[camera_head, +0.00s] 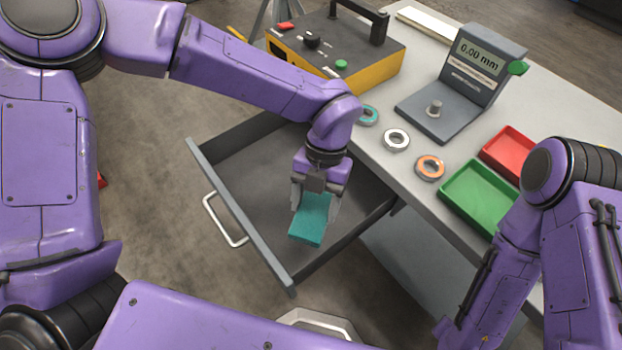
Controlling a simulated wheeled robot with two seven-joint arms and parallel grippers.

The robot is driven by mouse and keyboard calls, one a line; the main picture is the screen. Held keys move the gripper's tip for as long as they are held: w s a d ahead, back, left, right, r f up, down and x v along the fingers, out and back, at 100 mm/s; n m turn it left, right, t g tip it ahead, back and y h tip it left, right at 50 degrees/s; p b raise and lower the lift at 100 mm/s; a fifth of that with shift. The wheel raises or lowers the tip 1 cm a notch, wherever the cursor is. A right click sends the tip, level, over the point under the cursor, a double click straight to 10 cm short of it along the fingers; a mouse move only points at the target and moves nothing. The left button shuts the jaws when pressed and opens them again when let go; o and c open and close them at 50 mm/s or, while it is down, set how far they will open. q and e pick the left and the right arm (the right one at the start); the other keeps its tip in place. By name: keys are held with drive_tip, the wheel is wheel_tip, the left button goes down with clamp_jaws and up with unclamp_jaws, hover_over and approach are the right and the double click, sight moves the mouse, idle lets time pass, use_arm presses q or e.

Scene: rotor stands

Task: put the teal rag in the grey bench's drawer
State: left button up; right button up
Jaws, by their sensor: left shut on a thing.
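The teal rag (311,222) is a small folded block, held in my left gripper (316,202), which points down and is shut on it. Rag and gripper are over the open drawer (242,168) of the grey bench (390,165). I cannot tell whether the rag touches the drawer's floor. The drawer is pulled out to the left, with a pale handle (224,220) on its front, and looks otherwise empty where it shows. My right arm comes in at the lower right; its gripper is out of view.
On the bench stand a yellow and black box (335,48), a gauge reading 0,00 mm (470,75), several rings (396,140), a red tray (509,150) and a green tray (478,196). My left arm spans the drawer's far side.

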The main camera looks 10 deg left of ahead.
sight(305, 207)
use_arm(q)
drive_tip(key=s+d+n+t+h+b, duration=0.15)
drive_tip(key=s+d+n+h, duration=0.3)
drive_tip(key=n, duration=0.75)
drive_tip(key=shift+y, duration=0.25)
drive_tip(key=w+a+f+p, duration=0.1)
drive_tip(key=a, duration=0.1)
drive_tip(key=w+a+f+p, duration=0.1)
drive_tip(key=w+a+f, duration=0.1)
drive_tip(key=w+a+f+p, duration=0.1)
drive_tip(key=w+a, duration=0.1)
drive_tip(key=shift+w+a+f, duration=0.2)
drive_tip(key=shift+a, duration=0.2)
drive_tip(key=w+a+f, duration=0.1)
drive_tip(key=f, duration=0.1)
drive_tip(key=w+a+f+p, duration=0.1)
drive_tip(key=f, duration=0.1)
drive_tip(key=w+a+f, duration=0.1)
drive_tip(key=f, duration=0.1)
drive_tip(key=shift+w+a+f, duration=0.15)
drive_tip(key=shift+w+a, duration=0.2)
drive_tip(key=shift+w, duration=0.05)
wheel_tip(305, 207, down, 3)
drive_tip(key=shift+r+p, duration=0.15)
drive_tip(key=shift+p, duration=0.55)
drive_tip(key=shift+f, duration=0.25)
drive_tip(key=shift+f, duration=0.15)
